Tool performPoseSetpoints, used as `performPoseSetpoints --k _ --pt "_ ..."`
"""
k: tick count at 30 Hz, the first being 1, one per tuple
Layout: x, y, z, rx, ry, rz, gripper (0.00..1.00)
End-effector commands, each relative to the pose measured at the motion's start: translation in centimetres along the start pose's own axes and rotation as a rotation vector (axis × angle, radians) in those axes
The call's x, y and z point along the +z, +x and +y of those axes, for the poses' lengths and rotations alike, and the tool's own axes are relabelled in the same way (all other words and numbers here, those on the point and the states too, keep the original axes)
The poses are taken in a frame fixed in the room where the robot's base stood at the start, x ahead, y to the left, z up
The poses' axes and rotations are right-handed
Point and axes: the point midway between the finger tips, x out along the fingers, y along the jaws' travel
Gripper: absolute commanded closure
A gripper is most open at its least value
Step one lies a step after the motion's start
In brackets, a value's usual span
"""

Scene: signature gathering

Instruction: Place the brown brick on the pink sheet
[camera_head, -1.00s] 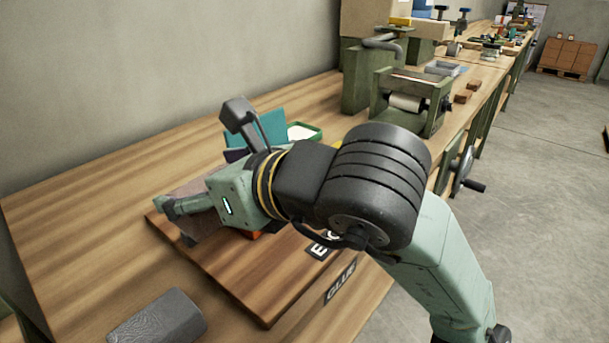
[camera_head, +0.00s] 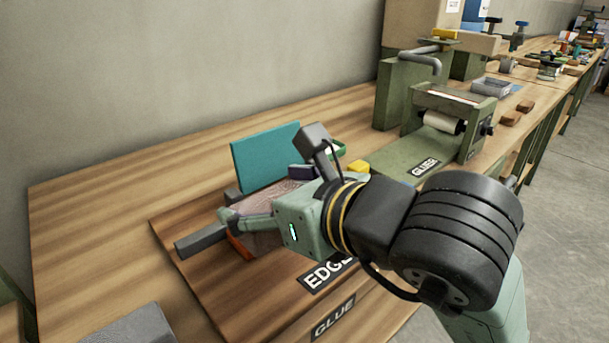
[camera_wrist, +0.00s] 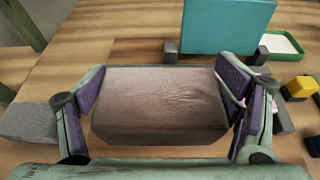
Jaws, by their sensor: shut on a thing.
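The brown brick (camera_wrist: 160,105) is between the two fingers of my gripper (camera_wrist: 163,85) in the wrist view, with one finger at each side, and the gripper is shut on it. In the head view my gripper (camera_head: 254,208) is over the wooden board (camera_head: 215,292), and the brick's brown top (camera_head: 268,200) shows partly behind the finger. I cannot tell whether the brick touches what is beneath it. The pink sheet is not clearly visible; the brick and fingers cover that area. A small pinkish patch shows beside the right finger in the wrist view.
A teal panel (camera_head: 265,155) stands upright behind the brick. A grey bar (camera_head: 200,241) lies at the board's left side. A grey block (camera_head: 130,325) is at the lower left, and a yellow block (camera_head: 358,167) is to the right. A green roller machine (camera_head: 447,130) stands farther right.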

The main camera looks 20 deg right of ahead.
Motion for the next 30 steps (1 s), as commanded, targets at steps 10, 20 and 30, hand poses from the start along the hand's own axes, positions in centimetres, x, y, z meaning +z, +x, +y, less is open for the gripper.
performPoseSetpoints --k 10,20,30 --pt "1.4 4.5 -7.7 0.004 0.008 -0.002 0.67" --pt "1.6 6.8 -11.3 0.000 0.000 -0.003 0.67" --pt "-1.3 8.0 -11.4 0.002 0.002 -0.003 0.67"
